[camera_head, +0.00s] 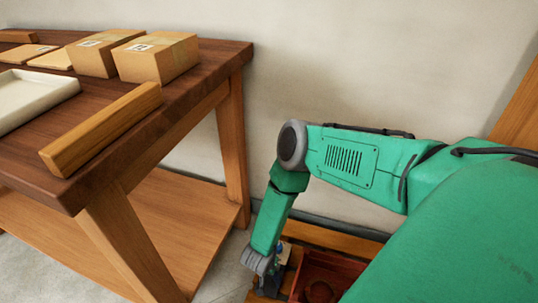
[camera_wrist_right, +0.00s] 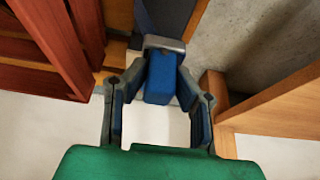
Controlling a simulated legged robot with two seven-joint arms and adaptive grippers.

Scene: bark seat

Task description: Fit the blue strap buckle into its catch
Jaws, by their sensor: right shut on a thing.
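In the right wrist view the blue buckle (camera_wrist_right: 160,80) lies between the fingers of my right gripper (camera_wrist_right: 159,86), which is shut on it. A grey metal piece (camera_wrist_right: 163,43), likely the catch, crosses just beyond the buckle's far end. A blue strip (camera_wrist_right: 146,14) and a dark strap (camera_wrist_right: 172,14) run on past it. I cannot tell whether the buckle is inside the grey piece or only against it. In the head view my right gripper (camera_head: 268,279) is low beside the table, small and partly hidden by my wrist. My left gripper is not in view.
A wooden table (camera_head: 225,50) with cardboard boxes (camera_head: 157,58), a white tray (camera_head: 33,92) and a wooden bar (camera_head: 102,128) stands at left. A red-brown slatted wooden piece (camera_wrist_right: 48,45) is close left of the right gripper; a wooden leg (camera_wrist_right: 219,120) is close right.

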